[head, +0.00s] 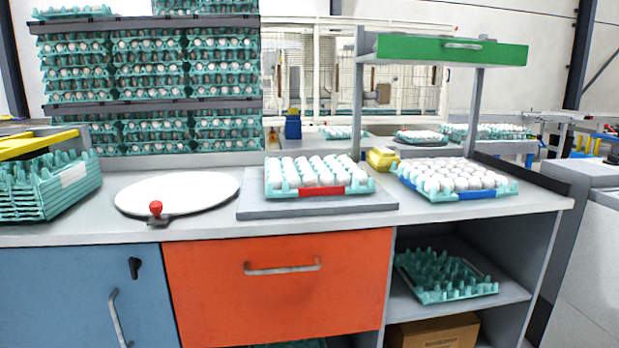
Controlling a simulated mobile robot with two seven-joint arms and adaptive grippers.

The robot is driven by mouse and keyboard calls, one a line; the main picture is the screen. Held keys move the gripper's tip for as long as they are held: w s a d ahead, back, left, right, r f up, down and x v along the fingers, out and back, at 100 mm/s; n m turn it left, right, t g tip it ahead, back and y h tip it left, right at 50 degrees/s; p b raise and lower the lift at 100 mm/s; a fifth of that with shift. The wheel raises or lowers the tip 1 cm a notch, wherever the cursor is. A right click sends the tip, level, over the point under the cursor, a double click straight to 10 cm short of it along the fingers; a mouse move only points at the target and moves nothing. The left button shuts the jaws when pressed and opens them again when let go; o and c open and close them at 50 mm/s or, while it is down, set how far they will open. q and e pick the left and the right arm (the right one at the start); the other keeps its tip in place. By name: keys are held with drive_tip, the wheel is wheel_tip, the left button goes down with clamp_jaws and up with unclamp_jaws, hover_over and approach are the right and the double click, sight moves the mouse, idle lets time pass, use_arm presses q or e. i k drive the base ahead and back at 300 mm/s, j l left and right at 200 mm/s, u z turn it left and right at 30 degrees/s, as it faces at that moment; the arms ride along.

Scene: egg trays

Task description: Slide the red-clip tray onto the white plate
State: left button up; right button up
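The red-clip tray (273,189) is a teal egg tray filled with white eggs, with a red clip (322,191) on its front edge. It sits on a flat grey slab (300,208) in the middle of the counter. The white plate (182,193) is a large round disc lying on the counter to the left of the slab, close to it but apart from the tray. The plate looks empty. Neither of my grippers shows in the head view.
A blue-clip egg tray (482,195) stands right of the slab. A red-knobbed device (156,212) is at the plate's front edge. Stacked empty teal trays (45,190) stand left. A shelf post (358,110) rises behind the red-clip tray. The counter's front strip (270,228) is clear.

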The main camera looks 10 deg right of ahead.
sight(286, 177)
drive_tip(key=l+u, duration=0.2)
drive_tip(key=l, duration=0.25)
drive_tip(key=l+u, duration=0.15)
drive_tip(key=l, duration=0.3)
drive_tip(key=k+l+u, duration=0.2)
drive_tip(key=l, duration=0.25)
